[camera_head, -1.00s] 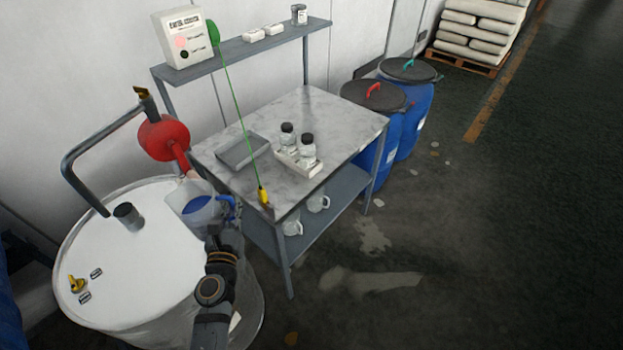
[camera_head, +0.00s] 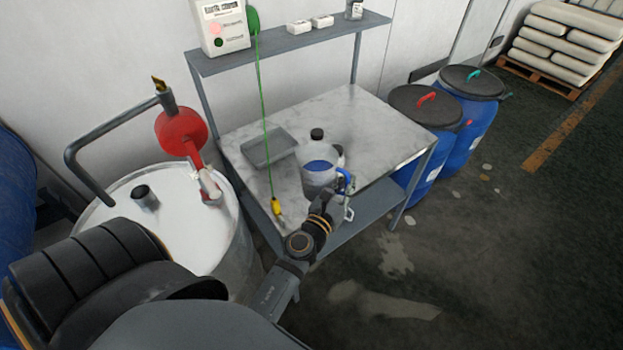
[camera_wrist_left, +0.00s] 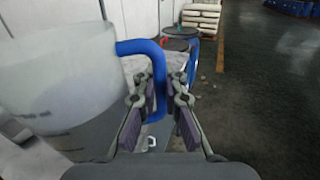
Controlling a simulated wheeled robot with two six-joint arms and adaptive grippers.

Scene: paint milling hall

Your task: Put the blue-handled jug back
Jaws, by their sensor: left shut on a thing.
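The blue-handled jug (camera_head: 316,180) is translucent, with blue paint inside. It is upright in front of the worktable (camera_head: 376,121) and covers part of its top in the head view. I cannot tell its height over the table. My left gripper (camera_head: 340,188) is shut on the blue handle. In the left wrist view the cloudy jug body (camera_wrist_left: 60,95) fills the left side, and the blue handle (camera_wrist_left: 148,47) runs down between the fingers of my left gripper (camera_wrist_left: 166,95). My right gripper is not in view.
A grey tray (camera_head: 268,148) lies on the tabletop; a black-capped bottle (camera_head: 317,134) shows behind the jug. A white tank (camera_head: 175,232) with a red funnel (camera_head: 181,131) stands left. Blue drums (camera_head: 470,122) stand right of the table. The lower shelf (camera_head: 375,204) is partly hidden.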

